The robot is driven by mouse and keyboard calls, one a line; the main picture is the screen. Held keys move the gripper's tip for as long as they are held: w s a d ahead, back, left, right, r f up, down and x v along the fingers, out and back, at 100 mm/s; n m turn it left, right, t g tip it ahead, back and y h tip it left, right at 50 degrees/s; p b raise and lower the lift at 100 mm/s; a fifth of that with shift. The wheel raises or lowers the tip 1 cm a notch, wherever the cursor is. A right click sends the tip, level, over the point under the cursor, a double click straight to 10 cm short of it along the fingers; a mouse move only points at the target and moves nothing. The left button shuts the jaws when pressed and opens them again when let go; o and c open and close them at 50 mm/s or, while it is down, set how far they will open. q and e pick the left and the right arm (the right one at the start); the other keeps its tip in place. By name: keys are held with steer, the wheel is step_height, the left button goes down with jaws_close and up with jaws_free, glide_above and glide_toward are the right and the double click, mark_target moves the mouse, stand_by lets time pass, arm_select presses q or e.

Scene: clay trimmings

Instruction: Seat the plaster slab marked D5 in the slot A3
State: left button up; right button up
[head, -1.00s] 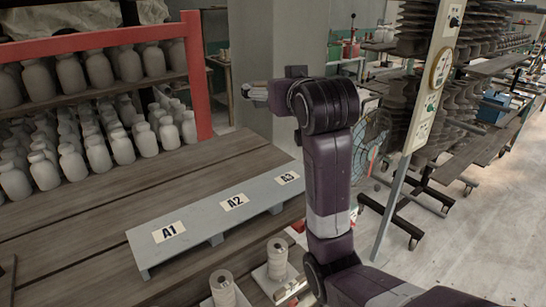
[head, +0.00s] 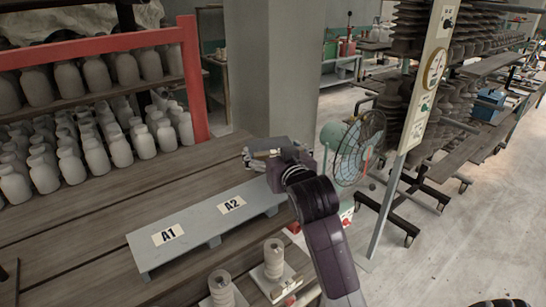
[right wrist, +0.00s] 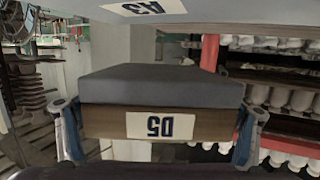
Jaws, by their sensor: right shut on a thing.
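The plaster slab marked D5 (right wrist: 160,92) has a grey face and a brown face with the D5 label, which appears upside down in the right wrist view. My right gripper (right wrist: 157,132) is shut on it, with one finger at each end. In the head view my right gripper (head: 256,156) is low over the far right end of the grey slot board (head: 200,224). My arm hides the A3 label there. The A3 label (right wrist: 145,6) shows at the top edge of the right wrist view, apart from the slab in the picture. My left gripper is out of view.
Labels A1 (head: 168,234) and A2 (head: 232,204) lie clear on the board. Two ringed pieces (head: 273,258) stand in front of it. A red-framed rack of pale bottles (head: 118,148) is at the left. A fan (head: 358,150) and a post are at the right.

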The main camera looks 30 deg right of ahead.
steer(key=shift+s+f, duration=0.1)
steer(key=shift+f, duration=0.95)
steer(key=shift+f, duration=0.1)
steer(key=shift+f, duration=0.4)
steer(key=shift+f, duration=0.15)
steer(key=o, duration=1.4)
